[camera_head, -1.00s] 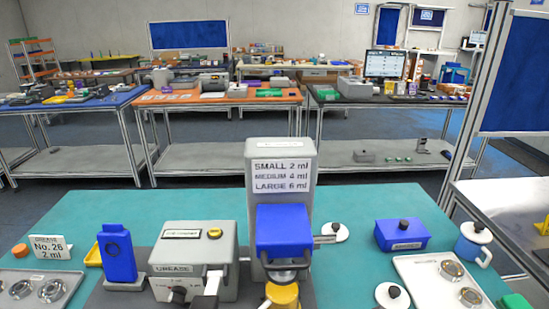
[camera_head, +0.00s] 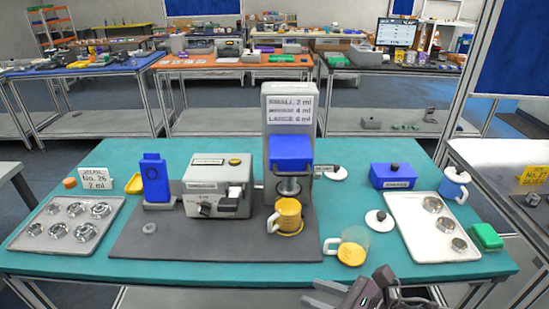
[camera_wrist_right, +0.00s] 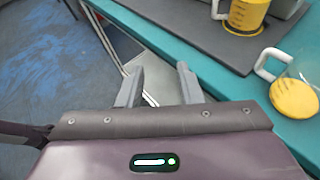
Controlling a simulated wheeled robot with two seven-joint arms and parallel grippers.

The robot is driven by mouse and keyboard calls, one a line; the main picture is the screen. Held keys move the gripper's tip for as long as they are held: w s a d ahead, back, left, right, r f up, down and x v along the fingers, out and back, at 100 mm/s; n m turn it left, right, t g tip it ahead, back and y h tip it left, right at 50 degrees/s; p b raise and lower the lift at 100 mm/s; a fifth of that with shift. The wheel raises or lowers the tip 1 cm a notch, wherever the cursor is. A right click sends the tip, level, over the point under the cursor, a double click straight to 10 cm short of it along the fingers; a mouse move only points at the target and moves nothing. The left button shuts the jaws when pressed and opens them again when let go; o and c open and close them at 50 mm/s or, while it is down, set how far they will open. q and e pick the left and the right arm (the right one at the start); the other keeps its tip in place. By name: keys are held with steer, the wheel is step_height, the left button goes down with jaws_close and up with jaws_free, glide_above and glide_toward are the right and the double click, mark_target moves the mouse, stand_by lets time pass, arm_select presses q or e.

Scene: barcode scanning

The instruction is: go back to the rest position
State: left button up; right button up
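My right gripper (camera_head: 318,293) is at the bottom of the head view, in front of the table's front edge. It also shows in the right wrist view (camera_wrist_right: 158,82), with its two fingers apart and nothing between them. It is off the table, with floor and part of the table frame behind the fingers. My left gripper is not in view.
The teal table (camera_head: 240,269) lies ahead. A yellow mug (camera_head: 287,213) stands under the blue-headed dispenser (camera_head: 290,152). A clear mug with yellow contents (camera_head: 352,250) is near the front edge, close to my right gripper. A white tray (camera_head: 403,226) is at right.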

steer(key=w+d+f+m+t+h, duration=0.1)
steer(key=d+f+m+h, duration=0.2)
steer(key=m, duration=1.2)
steer(key=w+d+m+t+h, duration=0.15)
steer(key=m+h, duration=0.45)
steer(key=m, duration=0.8)
steer(key=s+d+f+m+g+h, duration=0.2)
steer(key=s+d+f+m+g, duration=0.6)
steer(key=m, duration=0.6)
step_height(320, 180, down, 27)
steer(key=s+a, duration=0.2)
steer(key=s, duration=0.1)
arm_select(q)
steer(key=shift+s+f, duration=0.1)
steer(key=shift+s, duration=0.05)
arm_select(e)
steer(key=s+d+f+g, duration=0.1)
steer(key=s+d+f, duration=0.1)
steer(key=s+f, duration=0.8)
steer(key=s+d+f, duration=0.2)
steer(key=s+f, duration=0.8)
steer(key=shift+g, duration=0.35)
